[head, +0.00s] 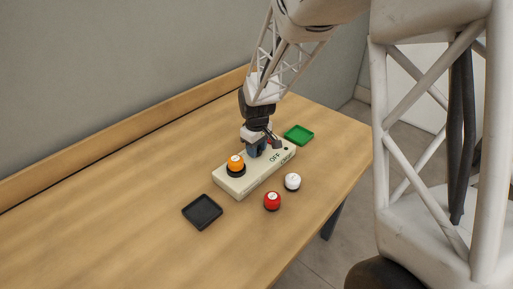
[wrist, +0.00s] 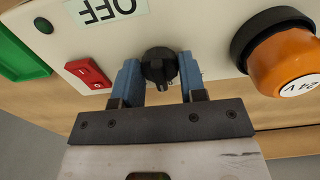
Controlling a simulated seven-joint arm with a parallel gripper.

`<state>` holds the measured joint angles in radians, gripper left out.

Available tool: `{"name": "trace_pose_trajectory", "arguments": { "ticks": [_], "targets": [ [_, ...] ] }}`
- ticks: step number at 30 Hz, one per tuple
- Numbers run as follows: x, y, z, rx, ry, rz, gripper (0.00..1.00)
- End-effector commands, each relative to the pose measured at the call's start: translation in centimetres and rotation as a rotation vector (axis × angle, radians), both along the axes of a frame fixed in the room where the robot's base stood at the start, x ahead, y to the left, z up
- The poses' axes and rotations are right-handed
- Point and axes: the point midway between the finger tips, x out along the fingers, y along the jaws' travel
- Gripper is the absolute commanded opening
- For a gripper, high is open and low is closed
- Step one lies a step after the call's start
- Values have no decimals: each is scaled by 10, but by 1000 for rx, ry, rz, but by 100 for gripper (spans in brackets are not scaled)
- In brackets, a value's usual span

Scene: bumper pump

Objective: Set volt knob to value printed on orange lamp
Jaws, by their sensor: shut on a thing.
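The white control box (head: 250,182) lies on the table. The orange lamp (head: 236,161) stands in a black collar at its near-left end. The lamp also shows in the wrist view (wrist: 285,60), where its white label appears to read "24 V", turned and partly cut off. My gripper (head: 257,150) points down at the box. In the wrist view its blue fingers (wrist: 159,78) are shut on the black volt knob (wrist: 159,65), one on each side. The knob's pointer faces the bottom of that picture, tilted slightly right. The scale marks around the knob are mostly hidden by the fingers.
A red rocker switch (wrist: 89,73) and an OFF label (wrist: 105,10) sit beside the knob. A green tray (head: 299,135) is behind the box, a black tray (head: 202,212) in front-left.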

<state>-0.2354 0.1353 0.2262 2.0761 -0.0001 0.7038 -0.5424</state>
Motion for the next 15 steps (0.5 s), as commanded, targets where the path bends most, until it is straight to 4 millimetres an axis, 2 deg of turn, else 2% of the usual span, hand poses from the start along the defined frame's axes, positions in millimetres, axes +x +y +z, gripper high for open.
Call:
{"name": "trace_pose_trajectory", "arguments": {
  "ticks": [8,15],
  "targets": [
    [-1,0,-1,0,1,-80,14],
    [0,0,0,0,0,-236,14]
  ]
}}
